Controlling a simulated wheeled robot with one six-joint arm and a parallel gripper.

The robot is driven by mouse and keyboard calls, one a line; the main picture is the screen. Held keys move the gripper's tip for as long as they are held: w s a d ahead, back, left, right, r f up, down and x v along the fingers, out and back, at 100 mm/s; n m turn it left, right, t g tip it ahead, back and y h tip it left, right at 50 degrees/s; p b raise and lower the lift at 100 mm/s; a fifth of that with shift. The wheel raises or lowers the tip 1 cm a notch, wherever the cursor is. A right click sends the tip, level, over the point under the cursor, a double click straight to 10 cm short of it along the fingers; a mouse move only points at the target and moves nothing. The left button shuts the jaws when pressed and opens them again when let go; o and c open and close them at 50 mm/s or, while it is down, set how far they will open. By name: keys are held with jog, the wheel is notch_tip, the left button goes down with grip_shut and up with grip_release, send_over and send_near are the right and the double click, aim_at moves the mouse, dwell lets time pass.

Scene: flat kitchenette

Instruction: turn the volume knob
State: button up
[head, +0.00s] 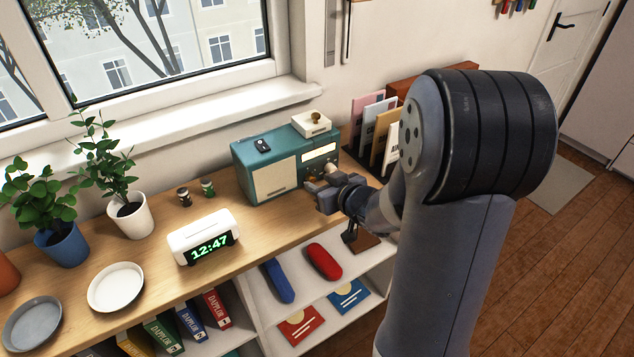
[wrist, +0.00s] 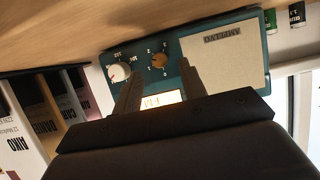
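A teal radio (head: 240,160) with a cream speaker panel stands on the wooden counter; it appears upside down in the wrist view (wrist: 213,86). Its front carries a white knob (wrist: 120,71) and a brown knob (wrist: 159,60) with marks around it. The small lettering is too blurred to tell which is volume. My gripper (head: 318,187) is at the radio's right front. In the wrist view my gripper (wrist: 159,73) has its fingers apart, with the brown knob showing between the tips and the white knob outside them. I cannot tell whether they touch anything.
A white box (head: 311,124) with a brown knob and a small dark object (head: 262,145) sit on the radio. A rack of booklets (head: 378,125) stands close to its right. A white clock (head: 203,237) and two small jars (head: 207,186) are to the left.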

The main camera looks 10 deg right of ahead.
aim_at(311, 178)
jog(key=shift+x, duration=1.4)
jog(key=shift+c, duration=0.2)
grip_shut()
